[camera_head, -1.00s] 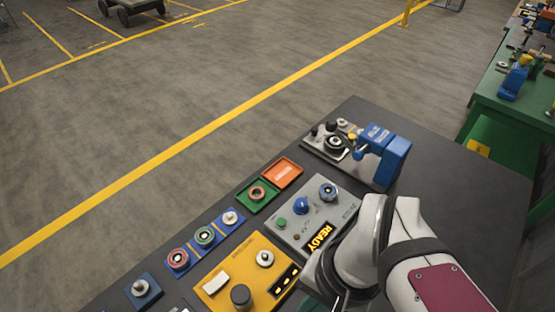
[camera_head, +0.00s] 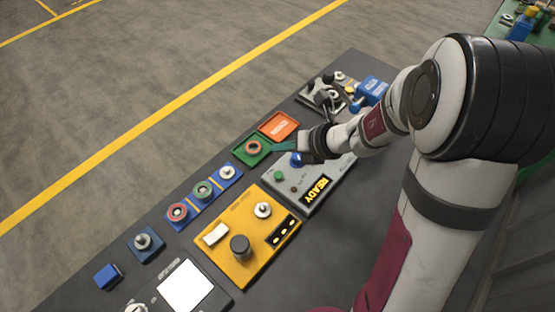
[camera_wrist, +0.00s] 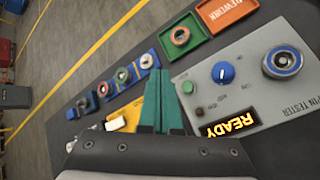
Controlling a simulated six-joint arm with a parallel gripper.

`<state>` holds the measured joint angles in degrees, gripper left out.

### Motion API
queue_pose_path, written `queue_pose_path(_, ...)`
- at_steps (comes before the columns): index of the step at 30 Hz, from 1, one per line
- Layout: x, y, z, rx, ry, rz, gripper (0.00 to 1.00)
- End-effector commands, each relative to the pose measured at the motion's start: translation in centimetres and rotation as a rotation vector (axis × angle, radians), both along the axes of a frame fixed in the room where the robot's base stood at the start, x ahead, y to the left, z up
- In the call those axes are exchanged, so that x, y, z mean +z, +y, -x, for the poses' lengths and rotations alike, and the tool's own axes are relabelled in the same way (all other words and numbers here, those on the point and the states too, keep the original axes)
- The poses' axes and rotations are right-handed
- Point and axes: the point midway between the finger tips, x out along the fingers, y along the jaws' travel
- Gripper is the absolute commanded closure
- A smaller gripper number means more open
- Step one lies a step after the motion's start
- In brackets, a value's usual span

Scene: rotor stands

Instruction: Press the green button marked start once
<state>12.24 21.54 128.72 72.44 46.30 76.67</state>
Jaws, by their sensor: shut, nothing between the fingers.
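The green button (camera_head: 279,175) is a small round button on the grey tester panel (camera_head: 297,200); its label is too small to read. It also shows in the wrist view (camera_wrist: 187,87), beside the blue knob (camera_wrist: 223,72) and above the lit READY display (camera_wrist: 230,124). My gripper (camera_head: 281,147) is shut and empty, its teal fingers over the tester's far edge near the green tray. In the wrist view my gripper (camera_wrist: 161,72) appears just left of the green button, apart from it. The fingers and wrist partly hide the blue knob in the head view.
A green tray (camera_head: 240,158) holding a ring and an orange tray (camera_head: 266,129) lie beyond the tester. A yellow panel (camera_head: 220,259) with a black knob stands to its lower left. Blue stands with rings (camera_head: 191,220) are at left. A grey fixture (camera_head: 311,97) stands behind.

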Motion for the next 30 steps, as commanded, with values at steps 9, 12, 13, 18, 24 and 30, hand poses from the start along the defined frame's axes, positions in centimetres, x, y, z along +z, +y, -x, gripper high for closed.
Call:
queue_pose_path(9,-1.4,0.1,0.1,0.003,0.002,-0.002,1.00)
queue_pose_path(12,-2.9,0.1,0.1,0.003,0.003,-0.001,1.00)
queue_pose_path(13,-3.4,0.1,0.1,0.002,0.004,-0.001,1.00)
queue_pose_path(18,-5.9,0.1,0.1,0.004,0.003,0.000,1.00)
queue_pose_path(24,-8.0,0.1,0.1,0.005,0.000,-0.001,1.00)
queue_pose_path(30,-8.8,0.1,0.0,0.004,-0.002,0.000,1.00)
